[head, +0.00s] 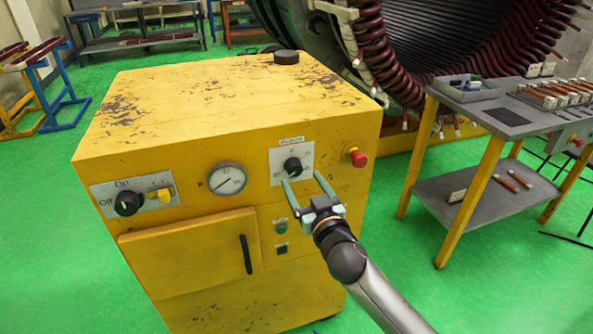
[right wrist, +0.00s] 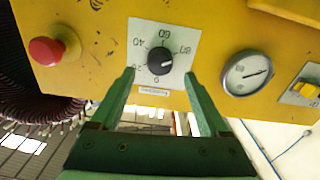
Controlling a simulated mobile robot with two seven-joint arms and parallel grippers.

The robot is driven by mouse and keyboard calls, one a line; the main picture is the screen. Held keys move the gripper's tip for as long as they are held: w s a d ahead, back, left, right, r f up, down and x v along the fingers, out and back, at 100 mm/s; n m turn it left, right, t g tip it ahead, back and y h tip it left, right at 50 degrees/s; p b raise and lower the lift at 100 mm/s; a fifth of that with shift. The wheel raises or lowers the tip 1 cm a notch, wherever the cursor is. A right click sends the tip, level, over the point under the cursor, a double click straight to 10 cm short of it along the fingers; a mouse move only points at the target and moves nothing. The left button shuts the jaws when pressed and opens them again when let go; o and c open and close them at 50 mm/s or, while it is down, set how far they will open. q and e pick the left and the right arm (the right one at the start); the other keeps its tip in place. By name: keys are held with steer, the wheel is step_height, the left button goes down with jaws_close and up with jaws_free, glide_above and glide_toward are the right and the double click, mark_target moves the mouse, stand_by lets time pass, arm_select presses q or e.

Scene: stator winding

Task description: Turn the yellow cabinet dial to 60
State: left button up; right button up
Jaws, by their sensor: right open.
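The yellow cabinet (head: 240,110) stands in the middle of the head view. Its black dial (head: 292,164) sits on a white scale plate on the front panel; in the right wrist view the dial (right wrist: 161,62) appears upside down. There its light mark points right and slightly down, on the side below the 80, away from the 60 at the top. My right gripper (head: 303,178) is open, its green fingertips at the plate's lower edge in the head view. In the right wrist view the fingers (right wrist: 159,74) lie either side of the dial, apart from it. My left gripper is not in view.
A red button (head: 357,157) is right of the dial, and a round gauge (head: 227,179) is left of it. A black switch (head: 127,203) is farther left. A grey-topped table (head: 510,110) stands to the right, with a large stator (head: 430,40) behind.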

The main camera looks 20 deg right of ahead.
mark_target(296, 171)
steer(key=shift+w+a, duration=0.1)
steer(key=shift+w, duration=2.4)
jaws_close()
